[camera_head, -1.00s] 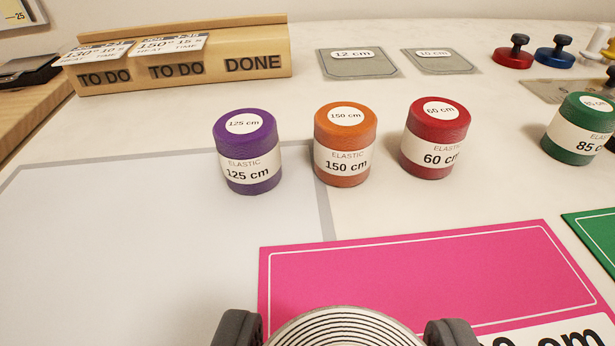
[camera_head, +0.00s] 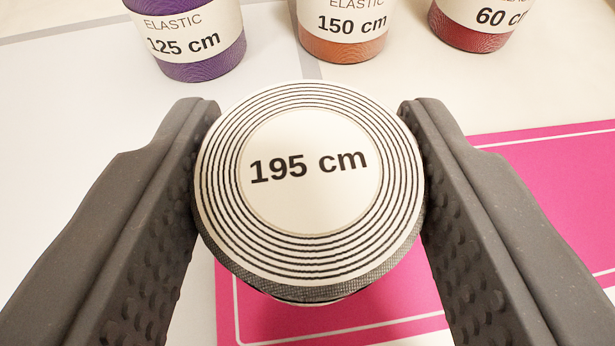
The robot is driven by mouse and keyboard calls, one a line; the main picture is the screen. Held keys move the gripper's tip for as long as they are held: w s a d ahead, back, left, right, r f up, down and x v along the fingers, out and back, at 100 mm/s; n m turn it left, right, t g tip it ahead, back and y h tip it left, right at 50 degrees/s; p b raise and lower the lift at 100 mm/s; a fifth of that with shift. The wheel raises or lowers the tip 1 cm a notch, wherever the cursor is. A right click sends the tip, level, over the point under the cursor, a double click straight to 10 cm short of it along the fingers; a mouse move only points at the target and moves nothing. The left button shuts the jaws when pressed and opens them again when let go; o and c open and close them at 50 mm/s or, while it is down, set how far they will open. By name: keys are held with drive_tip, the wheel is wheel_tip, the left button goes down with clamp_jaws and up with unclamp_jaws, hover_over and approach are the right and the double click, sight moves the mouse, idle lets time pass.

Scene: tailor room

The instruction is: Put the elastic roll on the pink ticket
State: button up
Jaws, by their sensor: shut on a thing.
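My gripper (camera_head: 310,180) is shut on a grey elastic roll (camera_head: 310,255) whose round white top reads "195 cm". One finger presses on each side of the roll. The pink ticket (camera_head: 545,185) lies on the table below and to the right, with a white border line. The roll covers part of the ticket's left side in the picture. I cannot tell whether the roll's underside touches the ticket or hangs above it.
A purple 125 cm roll (camera_head: 195,45), an orange 150 cm roll (camera_head: 343,45) and a red 60 cm roll (camera_head: 470,35) stand behind the held roll. A pale grey-edged mat (camera_head: 70,120) lies to the left.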

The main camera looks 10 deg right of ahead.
drive_tip(key=shift+f, duration=0.1)
drive_tip(key=o, duration=1)
drive_tip(key=shift+s+r, duration=0.4)
drive_tip(key=shift+s, duration=0.1)
drive_tip(key=p+v, duration=0.1)
drive_tip(key=v, duration=1)
drive_tip(key=shift+a+p, duration=0.1)
drive_tip(key=shift+p, duration=0.3)
drive_tip(key=shift+f, duration=0.1)
